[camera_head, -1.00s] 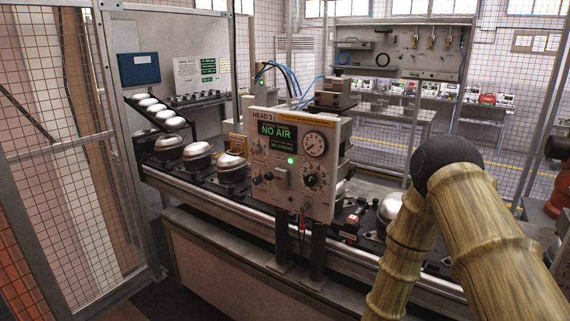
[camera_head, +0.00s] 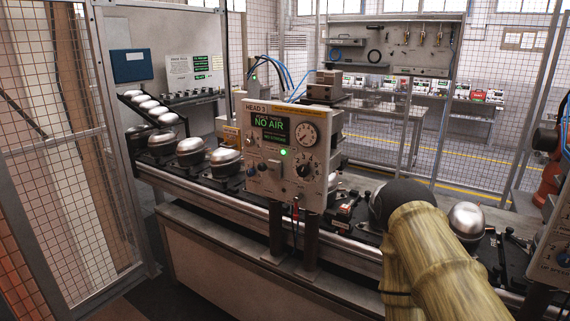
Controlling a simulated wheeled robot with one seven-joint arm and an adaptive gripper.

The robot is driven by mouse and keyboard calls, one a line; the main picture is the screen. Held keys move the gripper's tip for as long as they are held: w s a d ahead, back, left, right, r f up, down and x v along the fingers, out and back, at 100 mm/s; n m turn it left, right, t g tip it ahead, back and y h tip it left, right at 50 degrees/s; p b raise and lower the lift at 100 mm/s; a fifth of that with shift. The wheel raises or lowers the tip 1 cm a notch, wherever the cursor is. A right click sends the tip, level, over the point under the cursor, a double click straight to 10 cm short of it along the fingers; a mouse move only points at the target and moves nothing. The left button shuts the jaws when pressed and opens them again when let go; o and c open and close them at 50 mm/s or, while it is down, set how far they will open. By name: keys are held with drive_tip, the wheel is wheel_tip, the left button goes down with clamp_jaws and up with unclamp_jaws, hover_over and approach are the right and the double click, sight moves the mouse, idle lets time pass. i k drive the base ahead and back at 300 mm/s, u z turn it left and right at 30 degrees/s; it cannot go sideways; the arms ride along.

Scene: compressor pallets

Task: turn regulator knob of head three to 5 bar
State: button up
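The head three panel (camera_head: 262,190) is a pale grey box marked HEAD 3, standing on two dark posts in front of the conveyor. Its green display (camera_head: 270,131) reads NO AIR, and a green light glows below it. A round white gauge (camera_head: 306,134) sits at the panel's upper right. Below the gauge is a dark round knob (camera_head: 304,170) on a marked dial, which looks like the regulator knob. Its setting is too small to read. My bamboo-textured arm is at the lower right, apart from the panel. My gripper is not in view.
A conveyor rail (camera_head: 225,197) runs behind the panel, carrying several metal domes (camera_head: 193,151). A mesh fence (camera_head: 63,185) stands at the left. Another panel (camera_head: 552,255) is cut off at the right edge. Floor in front of the conveyor's left end looks clear.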

sight(303, 170)
drive_tip(key=k, duration=0.5)
drive_tip(key=u, duration=1.55)
drive_tip(key=i, duration=0.9)
drive_tip(key=z, duration=2.1)
